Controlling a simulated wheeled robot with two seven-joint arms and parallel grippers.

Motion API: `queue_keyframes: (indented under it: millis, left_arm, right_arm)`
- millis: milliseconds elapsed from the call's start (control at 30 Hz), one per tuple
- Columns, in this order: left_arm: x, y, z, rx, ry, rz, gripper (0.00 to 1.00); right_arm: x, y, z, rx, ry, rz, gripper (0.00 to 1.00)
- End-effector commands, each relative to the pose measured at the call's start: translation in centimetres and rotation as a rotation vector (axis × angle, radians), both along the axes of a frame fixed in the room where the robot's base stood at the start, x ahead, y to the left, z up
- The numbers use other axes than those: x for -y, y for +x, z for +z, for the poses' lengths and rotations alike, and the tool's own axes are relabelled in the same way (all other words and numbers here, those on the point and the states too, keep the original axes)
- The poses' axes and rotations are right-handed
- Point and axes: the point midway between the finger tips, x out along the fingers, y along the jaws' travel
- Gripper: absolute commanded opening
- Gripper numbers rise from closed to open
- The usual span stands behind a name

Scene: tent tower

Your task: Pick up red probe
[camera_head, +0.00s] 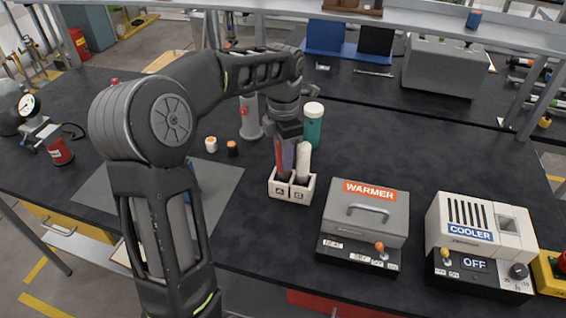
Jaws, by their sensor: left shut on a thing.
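The red probe (280,157) stands upright in slot A of a small white rack (291,190) on the dark bench. A white probe (303,162) stands beside it in slot B. My left gripper (287,140) comes from above, over the rack, and is shut on the upper part of the red probe. The fingers and the wrist hide the top of the probe. The lower end of the probe is hidden in the rack. My right gripper is not in view.
A teal bottle with a white cap (313,125) stands close behind the rack. To the right are a grey warmer (366,215) and a white cooler (480,238). Small orange-topped vials (232,148) and a grey mat (222,190) lie to the left.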

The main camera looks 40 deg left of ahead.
Motion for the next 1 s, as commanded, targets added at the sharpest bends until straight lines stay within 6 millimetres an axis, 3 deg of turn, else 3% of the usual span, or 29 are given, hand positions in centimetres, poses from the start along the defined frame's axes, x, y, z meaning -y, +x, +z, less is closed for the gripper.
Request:
queue_keyframes:
  millis: [167, 333, 500, 600, 700, 1000]
  left_arm:
    - [0.0, 0.0, 0.2, 0.001, 0.0, 0.0, 0.0]
    - [0.0, 0.1, 1.7, 0.003, 0.001, 0.0, 0.0]
    - [0.0, 0.1, 4.9, 0.006, 0.001, 0.001, 0.0]
    - [0.0, 0.1, 7.9, 0.004, 0.0, 0.0, 0.0]
    - [0.0, 0.0, 9.3, 0.001, 0.0, -0.001, 0.0]
    - [0.0, 0.0, 10.1, 0.0, 0.0, 0.0, 0.0]
  right_arm:
    - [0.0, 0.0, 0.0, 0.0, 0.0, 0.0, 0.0]
    - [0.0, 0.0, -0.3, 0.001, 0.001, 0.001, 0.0]
    - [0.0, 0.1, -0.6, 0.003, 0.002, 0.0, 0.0]
    - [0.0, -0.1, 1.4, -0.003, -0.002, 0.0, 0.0]
    - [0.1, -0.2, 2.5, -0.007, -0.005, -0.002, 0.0]
    - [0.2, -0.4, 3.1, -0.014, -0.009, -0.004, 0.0]
